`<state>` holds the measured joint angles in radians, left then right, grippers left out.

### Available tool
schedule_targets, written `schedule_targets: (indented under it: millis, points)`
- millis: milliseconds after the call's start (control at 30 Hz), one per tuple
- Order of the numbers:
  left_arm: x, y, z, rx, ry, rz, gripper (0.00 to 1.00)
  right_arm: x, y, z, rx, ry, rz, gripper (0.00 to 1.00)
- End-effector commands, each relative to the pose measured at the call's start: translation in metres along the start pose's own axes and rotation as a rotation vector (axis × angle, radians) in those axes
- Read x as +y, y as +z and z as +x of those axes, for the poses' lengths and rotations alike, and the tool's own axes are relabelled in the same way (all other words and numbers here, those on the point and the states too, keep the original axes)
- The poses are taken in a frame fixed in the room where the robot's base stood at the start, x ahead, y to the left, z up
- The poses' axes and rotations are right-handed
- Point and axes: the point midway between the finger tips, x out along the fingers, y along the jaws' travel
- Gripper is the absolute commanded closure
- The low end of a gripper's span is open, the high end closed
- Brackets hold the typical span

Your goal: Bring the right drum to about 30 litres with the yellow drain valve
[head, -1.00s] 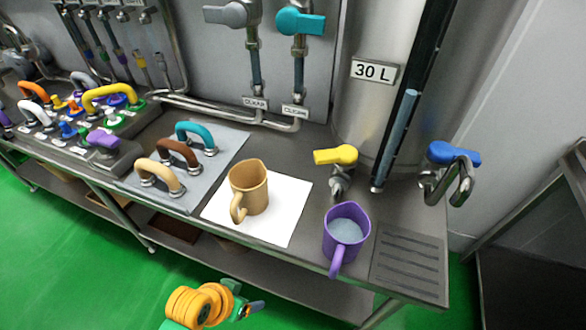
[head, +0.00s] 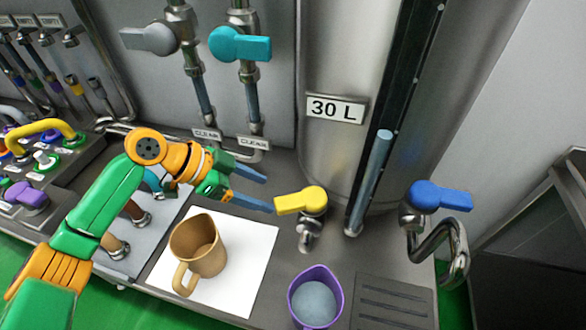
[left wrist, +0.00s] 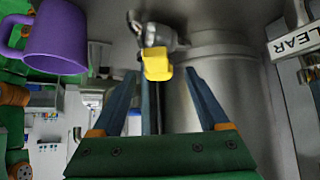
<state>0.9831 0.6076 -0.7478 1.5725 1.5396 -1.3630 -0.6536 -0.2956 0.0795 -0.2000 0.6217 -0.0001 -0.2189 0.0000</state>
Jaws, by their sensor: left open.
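The right drum (head: 340,60) is a tall steel cylinder labelled 30 L, with a clear sight tube holding a pale blue column (head: 371,165) on its front. The yellow drain valve (head: 301,201) sits low on the drum, its handle pointing left over a spout. A purple mug (head: 317,297) with pale liquid stands below and in front of the spout. My left gripper (head: 270,192) is open just left of the yellow handle. In the left wrist view, the yellow handle (left wrist: 158,66) lies ahead between the open fingers (left wrist: 165,75). My right gripper is not in view.
A tan mug (head: 199,250) stands on a white mat (head: 250,262) under my left arm. A blue valve (head: 438,196) with a bent pipe is at right. Teal (head: 240,45) and grey (head: 150,38) valves are on the back wall. A grooved drain plate (head: 395,302) lies front right.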

Motion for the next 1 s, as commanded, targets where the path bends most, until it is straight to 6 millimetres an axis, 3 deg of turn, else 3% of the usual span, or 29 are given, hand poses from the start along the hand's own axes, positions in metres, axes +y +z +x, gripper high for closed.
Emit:
schedule_targets:
  millis: [133, 433, 733, 1000]
  points:
    - [-0.002, -0.005, 0.004, 0.008, 0.002, 0.003, 0.22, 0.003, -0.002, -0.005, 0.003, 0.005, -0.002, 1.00]
    - [-0.002, -0.005, 0.059, 0.008, 0.001, 0.003, 0.22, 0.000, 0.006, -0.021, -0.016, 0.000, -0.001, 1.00]
    - [-0.002, -0.004, 0.067, 0.008, -0.002, 0.004, 0.22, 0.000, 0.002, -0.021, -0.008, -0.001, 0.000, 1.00]
    - [-0.002, -0.004, 0.067, 0.008, -0.001, 0.004, 0.95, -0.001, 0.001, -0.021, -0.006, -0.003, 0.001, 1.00]
